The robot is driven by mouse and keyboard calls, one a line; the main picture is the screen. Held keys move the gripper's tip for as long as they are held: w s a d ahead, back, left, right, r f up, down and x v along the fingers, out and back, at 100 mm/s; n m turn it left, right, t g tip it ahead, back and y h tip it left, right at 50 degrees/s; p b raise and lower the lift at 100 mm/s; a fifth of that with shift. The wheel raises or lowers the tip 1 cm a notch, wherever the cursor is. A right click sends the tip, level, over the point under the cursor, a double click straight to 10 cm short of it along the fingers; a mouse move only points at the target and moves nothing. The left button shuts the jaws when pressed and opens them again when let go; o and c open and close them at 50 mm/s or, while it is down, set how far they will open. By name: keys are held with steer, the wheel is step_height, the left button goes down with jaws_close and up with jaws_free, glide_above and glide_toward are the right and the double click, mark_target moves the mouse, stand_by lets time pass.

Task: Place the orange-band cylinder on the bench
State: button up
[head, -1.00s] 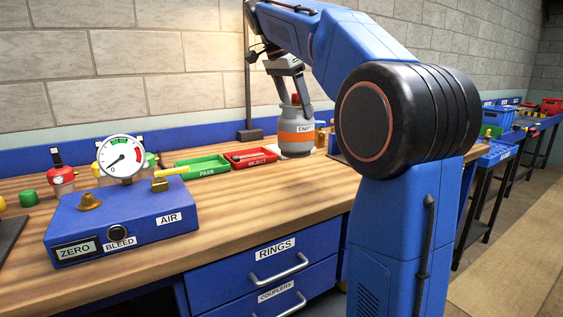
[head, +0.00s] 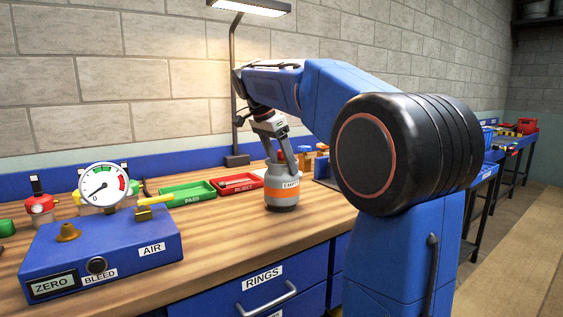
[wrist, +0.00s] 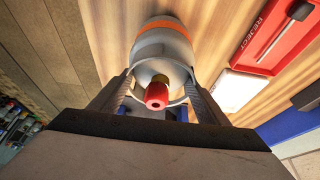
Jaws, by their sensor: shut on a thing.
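The orange-band cylinder (head: 281,195) is a grey bottle with an orange stripe and an EMPTY label. It is upright, at the bench top (head: 215,238) in front of the red tray; its base appears to touch the wood. My gripper (head: 281,167) is above it, shut on its collar. In the wrist view the cylinder (wrist: 163,50) sits between my two fingers (wrist: 158,92), with its red valve tip (wrist: 157,95) toward the camera. The far side of its base is hidden.
A green PASS tray (head: 188,192) and a red REJECT tray (head: 240,182) lie behind. A blue test box (head: 100,248) with a gauge (head: 104,189) stands at left. A lamp post (head: 234,110) rises behind. Wood left of the cylinder is clear.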

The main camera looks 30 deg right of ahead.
steer(key=o, duration=2.1)
steer(key=shift+f, duration=0.1)
steer(key=v, duration=1.2)
steer(key=shift+s, duration=0.15)
